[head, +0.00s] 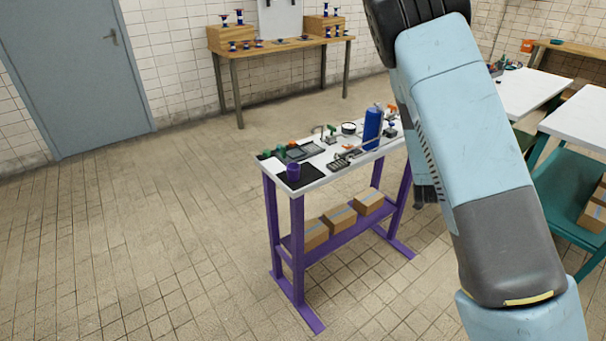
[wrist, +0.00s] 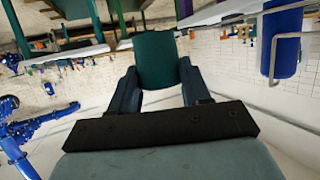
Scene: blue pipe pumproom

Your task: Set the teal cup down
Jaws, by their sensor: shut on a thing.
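The teal cup (wrist: 157,60) is between the two fingers of my gripper (wrist: 158,84) in the wrist view. My gripper is shut on it, with a finger against each side. The wrist view looks turned over, with table parts along its top. In the head view my arm crosses the right side, and I cannot make out the cup or the fingers there.
A white-topped table with purple legs (head: 298,230) carries a black mat, a purple cup (head: 293,171), a blue cylinder (head: 373,127) and several small items. White tables (head: 525,92) stand at right. The left floor is clear.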

